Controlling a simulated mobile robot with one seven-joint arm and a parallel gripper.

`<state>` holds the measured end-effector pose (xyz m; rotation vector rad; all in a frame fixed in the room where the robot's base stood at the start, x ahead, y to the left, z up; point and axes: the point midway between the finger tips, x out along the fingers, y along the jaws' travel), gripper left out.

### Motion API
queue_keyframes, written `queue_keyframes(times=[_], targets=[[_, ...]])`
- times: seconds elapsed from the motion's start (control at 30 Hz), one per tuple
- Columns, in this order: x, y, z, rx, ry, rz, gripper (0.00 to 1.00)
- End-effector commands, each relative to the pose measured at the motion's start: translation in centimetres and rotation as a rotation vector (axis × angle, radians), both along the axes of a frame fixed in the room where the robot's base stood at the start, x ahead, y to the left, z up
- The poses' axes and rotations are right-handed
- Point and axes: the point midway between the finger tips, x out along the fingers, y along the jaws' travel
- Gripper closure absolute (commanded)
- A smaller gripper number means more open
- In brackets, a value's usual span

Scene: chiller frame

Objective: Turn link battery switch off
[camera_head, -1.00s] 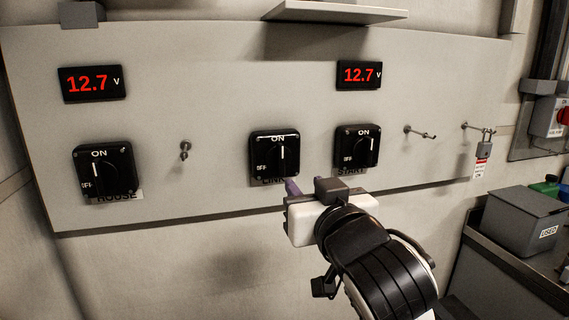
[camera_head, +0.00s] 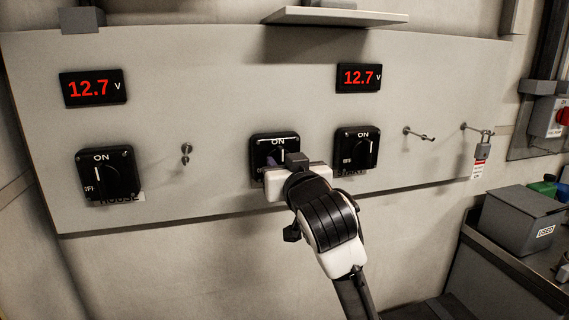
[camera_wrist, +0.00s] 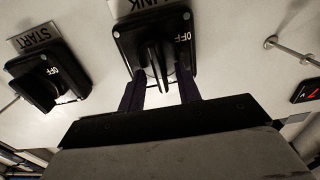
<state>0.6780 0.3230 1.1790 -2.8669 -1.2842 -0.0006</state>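The LINK battery switch (camera_head: 262,143) is a black square plate with a black rotary knob on the grey panel. Its white mark stands upright toward ON in the head view. My gripper (camera_head: 272,160) is in front of it and hides its lower part and the LINK label. In the wrist view the LINK switch (camera_wrist: 125,42) appears upside down, with OFF and LINK readable. There my gripper (camera_wrist: 159,82) is open, with one dark purple finger on each side of the knob's ridge. Gaps show between fingers and knob; I cannot tell whether they touch the plate.
The START switch (camera_head: 357,150) sits close to the right, the HOUSE switch (camera_head: 107,175) farther left. Pegs (camera_head: 187,150) stick out of the panel, one with a padlock (camera_head: 482,150). A shelf (camera_head: 335,16) juts out above. A grey bin (camera_head: 522,220) stands at right.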

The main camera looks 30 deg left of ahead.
Motion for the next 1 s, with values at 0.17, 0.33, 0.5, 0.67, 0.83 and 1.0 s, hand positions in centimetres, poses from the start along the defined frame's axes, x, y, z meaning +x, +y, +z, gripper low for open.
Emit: queue_keyframes(times=[0.17,0.33,0.5,0.67,0.83,1.0], targets=[[-0.02,-0.01,-0.01,0.0,0.0,0.0,0.76],[-0.03,-0.02,-0.01,0.0,0.0,0.0,0.98],[-0.03,-0.02,-0.01,-0.001,-0.001,0.0,1.0],[-0.05,-0.02,-0.01,-0.011,-0.013,0.0,1.0],[-0.1,0.02,-0.02,-0.053,-0.059,0.0,1.0],[-0.16,0.08,-0.08,-0.13,-0.144,0.0,1.0]])
